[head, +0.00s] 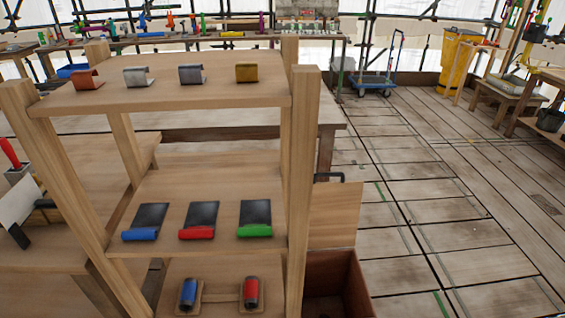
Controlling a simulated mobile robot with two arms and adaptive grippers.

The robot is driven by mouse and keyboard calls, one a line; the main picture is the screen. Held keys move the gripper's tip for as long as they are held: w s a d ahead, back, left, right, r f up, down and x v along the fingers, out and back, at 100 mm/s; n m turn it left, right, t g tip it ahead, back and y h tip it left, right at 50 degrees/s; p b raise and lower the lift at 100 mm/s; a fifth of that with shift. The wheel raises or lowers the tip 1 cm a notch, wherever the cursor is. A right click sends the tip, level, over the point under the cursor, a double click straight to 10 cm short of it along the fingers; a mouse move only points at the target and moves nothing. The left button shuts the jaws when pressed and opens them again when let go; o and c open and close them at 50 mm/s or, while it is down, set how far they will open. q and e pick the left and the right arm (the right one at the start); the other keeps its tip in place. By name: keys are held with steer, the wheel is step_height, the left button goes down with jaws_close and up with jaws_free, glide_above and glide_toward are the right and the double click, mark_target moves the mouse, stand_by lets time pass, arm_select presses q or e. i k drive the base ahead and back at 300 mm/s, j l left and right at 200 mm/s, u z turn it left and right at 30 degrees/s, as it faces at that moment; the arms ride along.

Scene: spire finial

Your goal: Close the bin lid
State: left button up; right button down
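A reddish-brown wooden bin (350,284) stands on the floor at the lower middle, just right of the wooden shelf. Its lid appears to be the light wood panel (335,218), which stands raised at the back of the bin, so the bin is open. A dark handle (328,177) shows at the panel's top edge. The shelf hides the left part of the bin, and the frame's bottom edge cuts off its front. Neither of my grippers is in view.
The wooden shelf (302,150) fills the left foreground and holds metal clips, scrapers and small cylinders. A workbench (230,131) stands behind it. The plank floor (440,210) right of the bin is clear. A blue cart (372,82) and yellow bin (458,60) stand far back.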

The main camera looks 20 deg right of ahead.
mark_target(334, 210)
steer(key=l+u, duration=0.2)
steer(key=l, duration=0.35)
steer(key=l+u, duration=0.25)
steer(key=l, duration=0.25)
steer(key=l+u, duration=0.2)
steer(key=l, duration=0.35)
steer(key=k+l+u, duration=0.1)
steer(key=l+u, duration=0.15)
steer(key=l, duration=0.25)
steer(key=k+l+u, duration=0.2)
steer(key=l, duration=0.3)
steer(key=i, duration=0.05)
